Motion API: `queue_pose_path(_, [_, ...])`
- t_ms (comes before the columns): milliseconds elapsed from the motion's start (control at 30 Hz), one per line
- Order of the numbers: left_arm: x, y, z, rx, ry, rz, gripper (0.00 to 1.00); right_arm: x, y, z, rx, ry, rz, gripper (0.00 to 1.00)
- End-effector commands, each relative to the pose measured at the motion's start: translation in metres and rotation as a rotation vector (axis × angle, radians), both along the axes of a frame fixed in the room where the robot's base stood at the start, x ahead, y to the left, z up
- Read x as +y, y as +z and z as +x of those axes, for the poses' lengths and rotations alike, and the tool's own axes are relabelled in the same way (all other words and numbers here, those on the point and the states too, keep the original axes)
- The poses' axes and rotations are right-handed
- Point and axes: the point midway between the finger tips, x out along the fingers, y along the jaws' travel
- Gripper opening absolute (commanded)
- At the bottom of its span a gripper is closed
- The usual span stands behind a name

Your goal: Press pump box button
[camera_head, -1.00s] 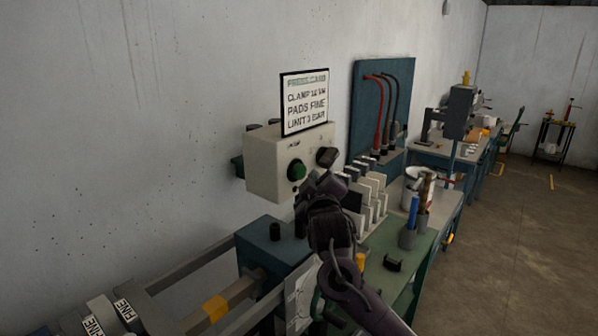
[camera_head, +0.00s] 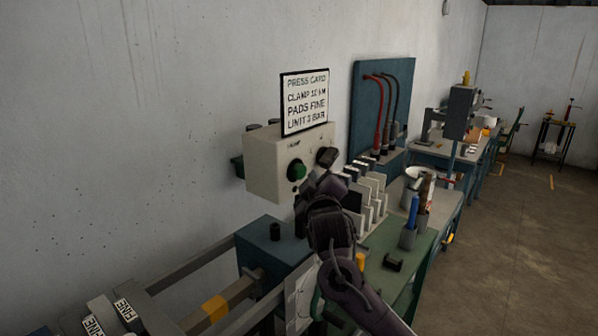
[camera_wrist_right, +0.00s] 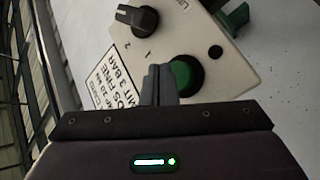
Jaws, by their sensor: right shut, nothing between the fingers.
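The pump box (camera_head: 268,164) is a cream box on the wall with a round green button (camera_head: 297,170) and a black knob (camera_head: 327,157) on its front. My right gripper (camera_head: 306,192) is shut and empty, just below and right of the button in the head view. In the right wrist view, the shut fingers (camera_wrist_right: 159,84) overlap the left edge of the green button (camera_wrist_right: 187,75). The black knob (camera_wrist_right: 137,19) is beyond them, to the upper left. I cannot tell whether the fingertips touch the button. My left gripper is not in view.
A press card sign (camera_head: 305,101) stands above the box. A blue block (camera_head: 262,252) and a clamp frame lie below. To the right, a green bench (camera_head: 418,262) holds a rack of pale plates (camera_head: 375,196) and cups. Open floor is at the far right.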

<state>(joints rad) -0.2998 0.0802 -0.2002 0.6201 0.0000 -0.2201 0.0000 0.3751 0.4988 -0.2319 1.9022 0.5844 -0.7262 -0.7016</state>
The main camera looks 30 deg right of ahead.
Motion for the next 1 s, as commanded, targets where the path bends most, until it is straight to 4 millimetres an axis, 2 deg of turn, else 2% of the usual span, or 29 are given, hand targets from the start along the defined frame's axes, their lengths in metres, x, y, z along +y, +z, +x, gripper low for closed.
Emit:
queue_pose_path(300, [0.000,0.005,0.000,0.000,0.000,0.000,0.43,0.004,0.001,0.008,0.000,0.000,0.001,0.00])
queue_pose_path(1000, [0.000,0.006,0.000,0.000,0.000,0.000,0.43,0.005,0.001,0.012,0.000,0.000,0.000,0.00])
